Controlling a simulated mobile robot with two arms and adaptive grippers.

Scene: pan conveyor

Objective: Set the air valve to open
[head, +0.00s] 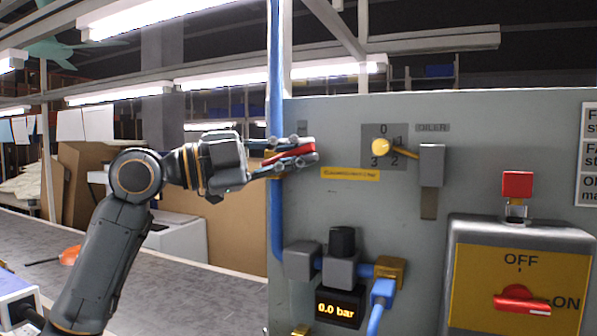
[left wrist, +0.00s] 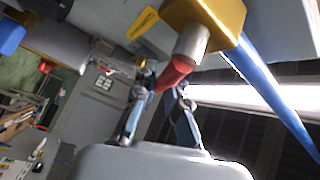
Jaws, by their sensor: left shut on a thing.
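The air valve has a gold body (left wrist: 215,18) with a blue pipe (left wrist: 265,85) running from it. Its red lever (left wrist: 172,75) sticks out from a grey stub at an angle to the pipe. In the head view the red lever (head: 282,152) lies roughly level, across the upright blue pipe (head: 275,105). My left gripper (head: 300,154) is at the panel's left edge, shut on the lever; in the left wrist view its fingers (left wrist: 162,88) stand on both sides of it. My right gripper is not in view.
The grey panel (head: 350,225) carries a yellow rotary selector (head: 381,147), a 0.0 bar display (head: 337,307), a black knob (head: 342,241) and a yellow box with a red OFF/ON switch (head: 521,302). A grey conveyor (head: 190,298) runs at the left.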

